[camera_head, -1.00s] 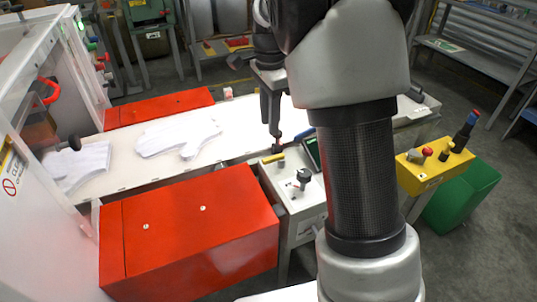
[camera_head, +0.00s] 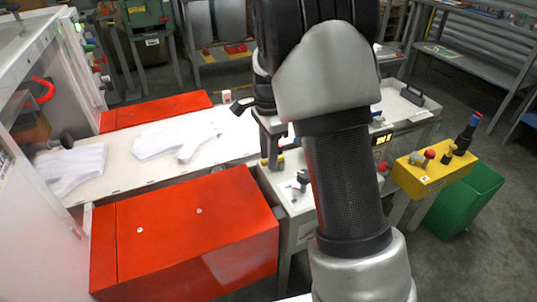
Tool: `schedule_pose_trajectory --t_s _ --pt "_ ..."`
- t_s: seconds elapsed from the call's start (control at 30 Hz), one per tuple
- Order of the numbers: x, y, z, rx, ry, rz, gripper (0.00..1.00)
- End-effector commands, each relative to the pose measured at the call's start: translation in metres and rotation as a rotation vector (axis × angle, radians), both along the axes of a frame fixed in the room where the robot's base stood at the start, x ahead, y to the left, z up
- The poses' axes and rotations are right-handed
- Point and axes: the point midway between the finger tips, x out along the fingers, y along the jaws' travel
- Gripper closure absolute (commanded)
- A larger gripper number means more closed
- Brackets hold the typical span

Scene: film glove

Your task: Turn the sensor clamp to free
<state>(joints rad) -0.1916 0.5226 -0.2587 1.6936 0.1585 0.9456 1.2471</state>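A light grey control box (camera_head: 298,207) stands beside the conveyor, right of the large red cover. On its top is a black knob on a short stem (camera_head: 303,178), which may be the sensor clamp; no label is readable. A small yellow piece (camera_head: 265,162) lies at the box's far edge. My gripper (camera_head: 272,162) points down over that far edge, left of and behind the black knob. Its fingertips are small and dark here, so their gap and any contact cannot be told. My arm hides the right part of the box top.
A white conveyor (camera_head: 120,178) carries white glove shapes (camera_head: 175,138). A large red cover (camera_head: 185,235) stands in front, a smaller red one (camera_head: 155,110) behind. At right are a yellow button box (camera_head: 425,178) and a green bin (camera_head: 465,195).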

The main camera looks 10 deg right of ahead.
Motion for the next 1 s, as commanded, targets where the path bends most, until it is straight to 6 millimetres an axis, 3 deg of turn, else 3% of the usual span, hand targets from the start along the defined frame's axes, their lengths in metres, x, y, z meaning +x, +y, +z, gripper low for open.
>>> schedule_pose_trajectory --t_s 0.03,0.2,0.63,1.0 --pt "0.000 0.000 0.000 0.000 0.000 0.000 0.74" --pt "0.000 0.000 0.000 0.000 0.000 0.000 1.00" --pt "-0.003 -0.001 0.002 0.000 0.000 0.066 1.00" --pt "-0.014 -0.006 0.003 0.000 0.001 0.354 1.00"
